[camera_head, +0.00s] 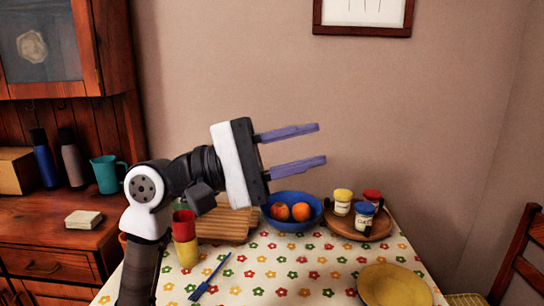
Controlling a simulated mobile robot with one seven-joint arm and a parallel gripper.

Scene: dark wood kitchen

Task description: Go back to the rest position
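My gripper (322,145) is raised above the table and points to the right. Its two purple-grey fingers are spread apart with nothing between them. My arm comes up from the lower left and hides part of the cups and the table's left side. Behind and below the gripper is a blue bowl (292,223) with orange fruit (301,211) in it. The fingers appear clear of everything.
The table (300,275) has a flowered cloth. On it are a wooden board (228,229), red (183,222) and yellow cups (186,252), a blue utensil (208,278), a yellow plate (393,287) and a round tray (343,227) with jars. A chair (518,255) stands right.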

